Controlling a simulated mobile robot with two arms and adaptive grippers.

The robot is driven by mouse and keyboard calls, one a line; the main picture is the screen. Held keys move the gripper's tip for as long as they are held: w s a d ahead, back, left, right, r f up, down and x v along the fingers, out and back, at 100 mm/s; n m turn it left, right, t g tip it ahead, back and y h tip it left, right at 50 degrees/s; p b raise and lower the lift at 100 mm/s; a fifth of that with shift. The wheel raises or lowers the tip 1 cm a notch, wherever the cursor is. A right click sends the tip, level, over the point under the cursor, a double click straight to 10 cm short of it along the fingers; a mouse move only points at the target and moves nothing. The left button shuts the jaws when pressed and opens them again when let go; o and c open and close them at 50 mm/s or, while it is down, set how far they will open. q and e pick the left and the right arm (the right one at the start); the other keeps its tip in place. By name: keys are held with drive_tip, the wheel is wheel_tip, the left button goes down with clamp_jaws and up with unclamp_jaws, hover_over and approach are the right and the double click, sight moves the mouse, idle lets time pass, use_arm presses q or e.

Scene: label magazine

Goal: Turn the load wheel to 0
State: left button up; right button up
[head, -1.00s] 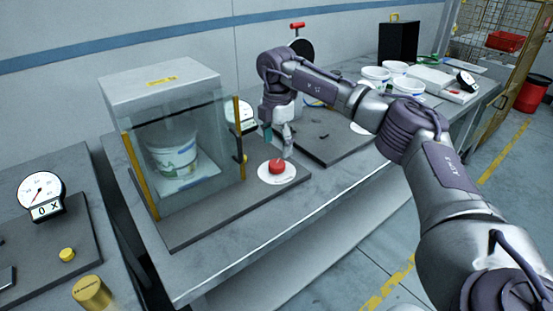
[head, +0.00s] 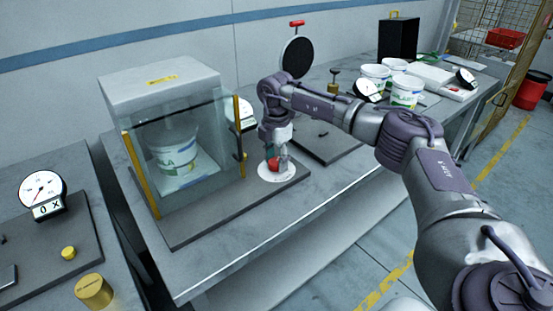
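A red knob (head: 272,163), which looks like the load wheel, sits on a round white dial (head: 265,175) at the front right of the dark base plate. My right gripper (head: 277,160) is down at the knob, pointing downward, with its fingers at or around it and hiding part of it. I cannot tell whether the fingers are closed on it. The dial's markings are too small to read. A round gauge (head: 247,115) behind the cabinet is partly hidden by my arm and the cabinet. My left gripper is out of view.
A glass-fronted cabinet (head: 160,85) with a white tub (head: 175,152) inside stands left of the knob, its yellow-edged door close by. Another gauge (head: 42,190) reading "0 X" stands on the left table. White tubs (head: 408,88) stand further back right.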

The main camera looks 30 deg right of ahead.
drive_tip(key=c, duration=0.3)
drive_tip(key=shift+n, duration=0.3)
